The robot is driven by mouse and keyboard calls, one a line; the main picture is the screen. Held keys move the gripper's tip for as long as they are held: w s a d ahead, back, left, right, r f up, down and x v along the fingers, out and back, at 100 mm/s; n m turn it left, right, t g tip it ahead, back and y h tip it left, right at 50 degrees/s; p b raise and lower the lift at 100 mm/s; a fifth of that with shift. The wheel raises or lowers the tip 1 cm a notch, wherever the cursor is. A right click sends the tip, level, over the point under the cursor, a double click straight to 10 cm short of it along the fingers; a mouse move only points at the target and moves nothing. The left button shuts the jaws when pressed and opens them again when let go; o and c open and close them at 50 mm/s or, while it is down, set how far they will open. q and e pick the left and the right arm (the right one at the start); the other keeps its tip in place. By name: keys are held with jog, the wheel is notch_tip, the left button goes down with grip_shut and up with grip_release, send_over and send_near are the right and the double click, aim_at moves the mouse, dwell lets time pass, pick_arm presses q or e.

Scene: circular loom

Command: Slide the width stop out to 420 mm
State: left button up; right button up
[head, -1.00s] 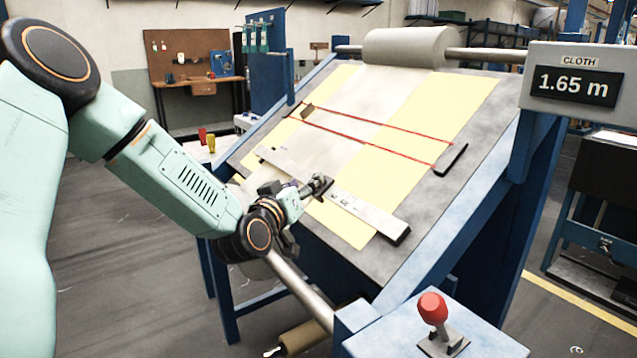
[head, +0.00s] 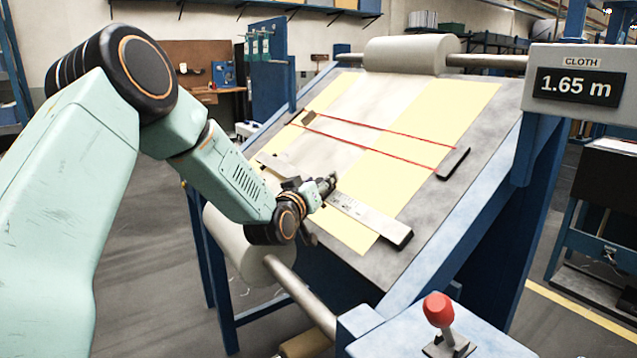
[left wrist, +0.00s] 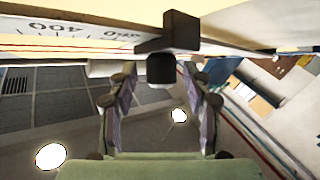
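The width stop (left wrist: 168,34) is a dark block on the pale ruler bar (left wrist: 75,29), which carries printed marks and shows the number 400. A dark knob (left wrist: 161,69) hangs from the stop. My left gripper (left wrist: 162,82) is open, with its two fingers on either side of the knob and a visible gap to each. In the head view my left gripper (head: 330,184) is at the middle of the ruler bar (head: 370,219) and hides the stop and part of the scale. My right gripper is not in view.
The sloped table (head: 440,205) carries pale cloth with yellow side strips and two red lines. A cloth roll (head: 412,54) lies at its top, another (head: 240,245) below my left arm. A red-knobbed lever (head: 438,310) stands at front right. A display (head: 578,86) reads 1.65 m.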

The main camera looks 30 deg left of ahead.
pick_arm(q)
jog(key=shift+a, duration=0.1)
jog(key=c, duration=0.3)
grip_shut()
